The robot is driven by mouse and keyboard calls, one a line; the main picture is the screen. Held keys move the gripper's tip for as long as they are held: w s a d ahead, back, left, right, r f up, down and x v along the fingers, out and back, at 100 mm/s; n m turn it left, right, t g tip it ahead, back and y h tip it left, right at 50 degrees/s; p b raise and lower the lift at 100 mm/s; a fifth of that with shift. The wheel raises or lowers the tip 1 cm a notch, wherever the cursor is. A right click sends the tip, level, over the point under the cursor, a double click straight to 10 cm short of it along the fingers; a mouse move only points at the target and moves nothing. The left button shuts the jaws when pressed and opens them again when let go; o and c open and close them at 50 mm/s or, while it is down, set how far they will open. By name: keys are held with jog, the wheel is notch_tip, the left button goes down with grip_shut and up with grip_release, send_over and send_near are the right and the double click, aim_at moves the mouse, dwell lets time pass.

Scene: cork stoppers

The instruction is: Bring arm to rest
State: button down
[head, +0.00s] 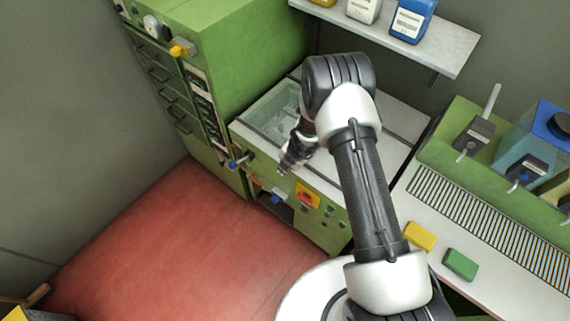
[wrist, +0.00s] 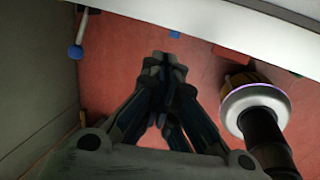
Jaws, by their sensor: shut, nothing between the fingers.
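My gripper (head: 287,165) is shut and empty in the head view, in front of the green machine (head: 270,190), near its front top edge. My arm reaches up from the bottom of the head view and bends down toward that machine. In the wrist view my gripper (wrist: 166,62) shows with its fingertips together over the red floor (wrist: 205,75). No object is between the fingers.
A blue-knobbed lever (head: 235,162) sticks out beside my gripper. A shelf (head: 455,45) with bottles hangs behind my arm. A yellow block (head: 420,236) and a green block (head: 460,264) lie on the right counter. The red floor (head: 190,240) at left is mostly clear.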

jog(key=shift+a, duration=0.1)
dwell(0.5)
notch_tip(320, 180, up, 15)
jog(key=w+n+t+y+b, duration=0.15)
jog(key=n+b, duration=0.35)
jog(key=n, duration=0.6)
jog(key=s+d+r+n+b, duration=0.3)
jog(key=s+r+n+b, duration=0.3)
jog(key=r+n, duration=0.6)
jog(key=s+d+n+h+b, duration=0.1)
jog(key=s+d+n+b, duration=0.1)
jog(key=s+d+n, duration=0.2)
jog(key=s+d+r+n+h+b, duration=0.1)
jog(key=s+d+n+b, duration=0.2)
jog(key=s+n, duration=0.6)
jog(key=s+d+n+t+h+b, duration=0.1)
jog(key=s+d+n, duration=0.4)
jog(key=s, duration=0.7)
jog(key=n+h+b, duration=0.1)
jog(key=n, duration=0.1)
jog(key=shift+d+r+n+b, duration=0.2)
jog(key=shift+d+n+b, duration=0.05)
jog(key=shift+n+b, duration=0.05)
jog(key=c, duration=2.3)
grip_release()
jog(key=shift+w, duration=0.1)
